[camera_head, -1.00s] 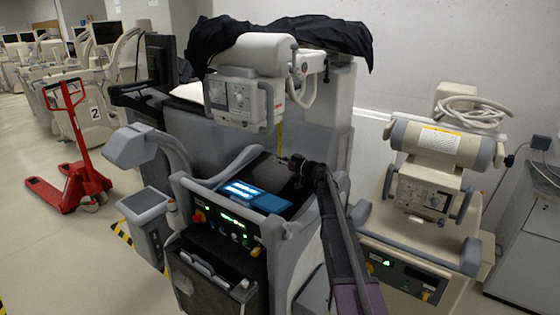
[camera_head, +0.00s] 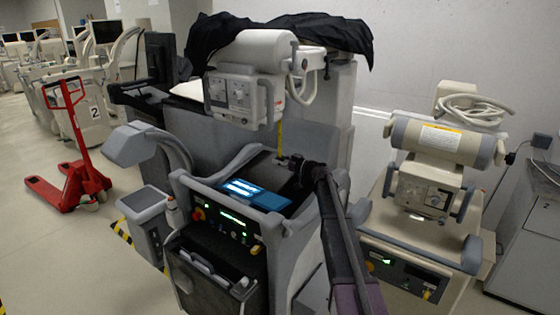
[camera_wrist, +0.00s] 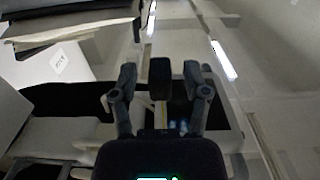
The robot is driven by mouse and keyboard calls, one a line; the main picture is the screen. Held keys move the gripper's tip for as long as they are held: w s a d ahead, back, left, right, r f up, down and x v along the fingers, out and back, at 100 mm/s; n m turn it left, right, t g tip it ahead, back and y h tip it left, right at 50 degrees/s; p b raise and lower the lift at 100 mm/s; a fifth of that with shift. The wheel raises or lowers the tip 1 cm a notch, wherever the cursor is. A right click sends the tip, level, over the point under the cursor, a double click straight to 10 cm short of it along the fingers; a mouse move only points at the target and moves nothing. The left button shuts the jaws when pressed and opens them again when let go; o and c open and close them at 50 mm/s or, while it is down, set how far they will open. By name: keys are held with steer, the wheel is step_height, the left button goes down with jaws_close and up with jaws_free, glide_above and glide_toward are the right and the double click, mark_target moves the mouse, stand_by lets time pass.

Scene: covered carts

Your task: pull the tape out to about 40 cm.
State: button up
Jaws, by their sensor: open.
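A thin yellow tape (camera_head: 280,138) hangs straight down from under the white tube head (camera_head: 265,52) of the middle cart. Its lower end is close to my gripper (camera_head: 284,160), over the cart's dark top. The gap between them is too small to judge in the head view. In the wrist view my gripper (camera_wrist: 162,78) has its two fingers apart, with a dark block (camera_wrist: 160,78) showing between them. I cannot tell whether that block is the tape's end piece, and no finger visibly touches it.
The cart's lit blue screen (camera_head: 255,194) lies just below and left of my gripper. A dark cloth (camera_head: 290,35) covers the cart's top behind. A second cart (camera_head: 437,165) stands at right. A red pallet jack (camera_head: 80,160) stands on the open floor at left.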

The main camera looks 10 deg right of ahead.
steer(key=shift+s, duration=0.1)
steer(key=v, duration=1.2)
stand_by(0.4)
